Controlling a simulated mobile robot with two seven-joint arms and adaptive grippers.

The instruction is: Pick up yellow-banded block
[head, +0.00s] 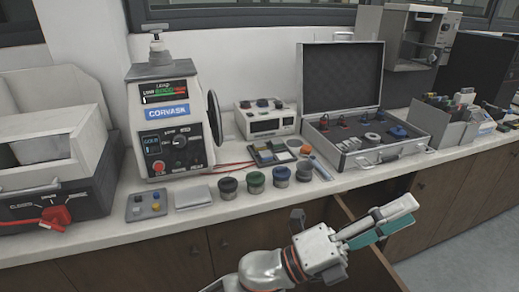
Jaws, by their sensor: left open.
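I cannot make out a block with a clear yellow band. Several short, round, cup-like pieces stand in a row near the counter's front edge: a dark-topped grey one (228,188), a green one (255,182), a dark blue-grey one (281,176) and a smaller one (304,171). A small grey plate (146,206) to their left carries small knobs, one of them yellow. My left gripper (410,211) is open and empty, in front of the counter, low and to the right of the row, with its fingers pointing right. My right gripper is not in view.
The mounting press (172,125) stands behind the row. An open silver case (380,158) with small parts stands to the right. A flat tray of coloured squares (270,152) lies behind the cups.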

